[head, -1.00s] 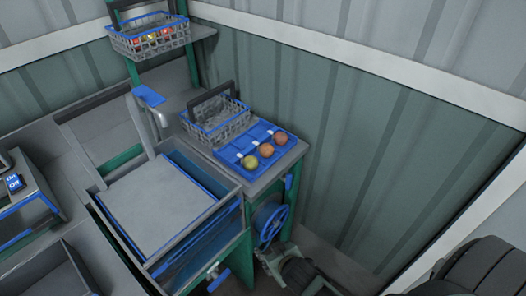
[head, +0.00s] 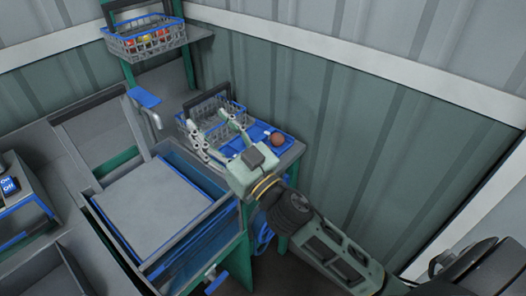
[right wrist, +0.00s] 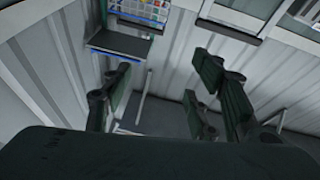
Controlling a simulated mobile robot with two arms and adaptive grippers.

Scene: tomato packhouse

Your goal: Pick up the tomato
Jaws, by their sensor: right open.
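One tomato (head: 277,139), dark reddish-brown, sits at the right end of the blue tray (head: 262,129) on the grey counter in the head view. The other fruits on the tray are hidden behind my right gripper. My right gripper (head: 206,120) is open and empty, with its fingers spread over the left part of the tray and in front of the wire basket. It is left of the visible tomato. In the right wrist view its dark fingers (right wrist: 168,88) stand apart with nothing between them, and no tomato shows there. My left gripper is not in view.
A wire basket (head: 207,124) with a dark handle stands behind the tray. Another basket (head: 145,43) with red and yellow fruits is on the upper shelf. A sink with a grey board (head: 158,208) and a tap (head: 151,112) lie left of my arm. A corrugated wall is behind.

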